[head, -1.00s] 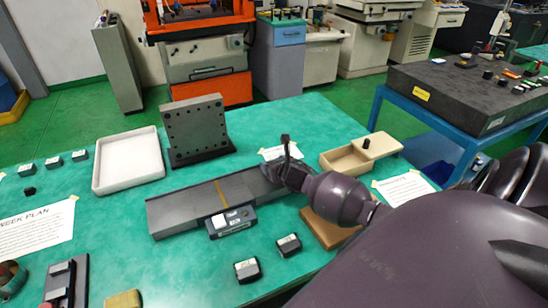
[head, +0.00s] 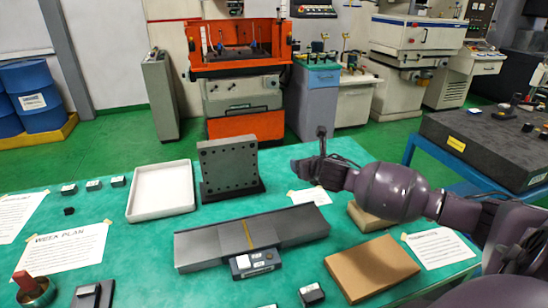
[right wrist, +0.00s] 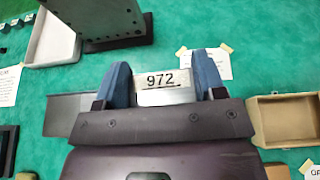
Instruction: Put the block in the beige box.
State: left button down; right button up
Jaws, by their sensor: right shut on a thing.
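My right gripper (right wrist: 163,85) is shut on a block (right wrist: 165,82) with a white label reading "972", held between its two blue fingers. In the head view my right gripper (head: 308,168) is above the right end of the dark slab, and the block cannot be made out there. The beige box (head: 366,221) is mostly hidden behind my right arm in the head view. In the right wrist view the beige box (right wrist: 284,98) lies to the right of the gripper, with its open compartment showing. My left gripper is not in view.
A long dark slab (head: 205,247) with a digital readout (head: 255,263) lies mid-table. A white tray (head: 162,213) and an upright drilled plate (head: 229,168) stand behind it. A brown board (head: 372,268) lies in front right. A small labelled block (head: 312,295) sits near the front edge.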

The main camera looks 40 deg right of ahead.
jog(key=shift+r, duration=0.2)
jog(key=shift+d, duration=0.2)
jog(key=shift+s+a+m, duration=0.15)
jog(key=shift+s+m, duration=0.05)
jog(key=shift+m, duration=0.1)
jog(key=s+a+n+y, duration=0.1)
jog(key=s+a, duration=0.2)
jog(key=a, duration=0.7)
jog(key=s+a+n+y, duration=0.1)
jog(key=s+a, duration=0.2)
jog(key=a, duration=0.6)
jog(key=s+a+n+y, duration=0.1)
jog(key=s+a, duration=0.3)
jog(key=a, duration=0.6)
jog(key=shift+a+f+n+y, duration=0.15)
jog(key=shift+a+n+y, duration=0.15)
jog(key=shift+a, duration=0.05)
